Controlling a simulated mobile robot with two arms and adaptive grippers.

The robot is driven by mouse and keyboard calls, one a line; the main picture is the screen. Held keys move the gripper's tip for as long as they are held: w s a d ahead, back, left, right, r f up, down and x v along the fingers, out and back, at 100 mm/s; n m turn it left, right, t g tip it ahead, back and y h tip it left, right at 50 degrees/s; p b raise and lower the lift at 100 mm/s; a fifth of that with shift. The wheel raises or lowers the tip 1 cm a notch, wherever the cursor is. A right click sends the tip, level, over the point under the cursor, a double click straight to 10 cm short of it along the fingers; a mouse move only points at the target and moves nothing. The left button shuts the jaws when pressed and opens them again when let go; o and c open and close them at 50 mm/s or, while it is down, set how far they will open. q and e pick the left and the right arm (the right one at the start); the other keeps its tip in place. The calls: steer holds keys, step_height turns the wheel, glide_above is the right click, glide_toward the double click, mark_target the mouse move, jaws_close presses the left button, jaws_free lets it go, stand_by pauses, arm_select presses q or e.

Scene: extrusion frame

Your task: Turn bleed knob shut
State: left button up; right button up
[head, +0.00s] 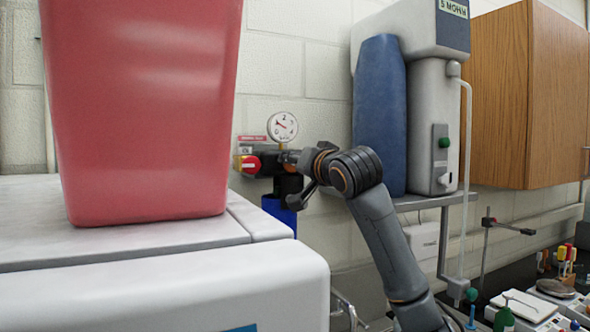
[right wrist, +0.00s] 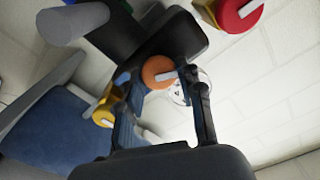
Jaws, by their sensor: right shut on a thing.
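The bleed knob, a small orange disc with a pale pointer line (right wrist: 158,72), sits on a dark valve body in the right wrist view. My right gripper (right wrist: 163,80) is shut on it, one finger on each side. In the head view my right gripper (head: 303,172) reaches the wall fittings below a round white gauge (head: 282,127), and it hides the knob there. A red knob on a yellow base (head: 248,164) is just left of it, and the red knob (right wrist: 240,12) also shows at the top of the wrist view. My left gripper is not in view.
A large red bin (head: 140,110) stands on a white appliance (head: 170,295) at the left. A blue filter housing (head: 280,214) hangs below the fittings. A wall unit with a blue cylinder (head: 380,115) is close to the right of my arm.

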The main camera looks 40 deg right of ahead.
steer(key=m+b, duration=0.2)
steer(key=m, duration=0.4)
steer(key=shift+f+m, duration=0.15)
steer(key=shift+m, duration=0.15)
steer(key=m+b, duration=0.1)
steer(key=m, duration=0.2)
steer(key=shift+d+m+b, duration=0.1)
steer(key=shift+m+b, duration=0.25)
steer(key=shift+m, duration=1.25)
steer(key=shift+f, duration=0.1)
steer(key=o, duration=1.1)
steer(key=shift+s, duration=0.1)
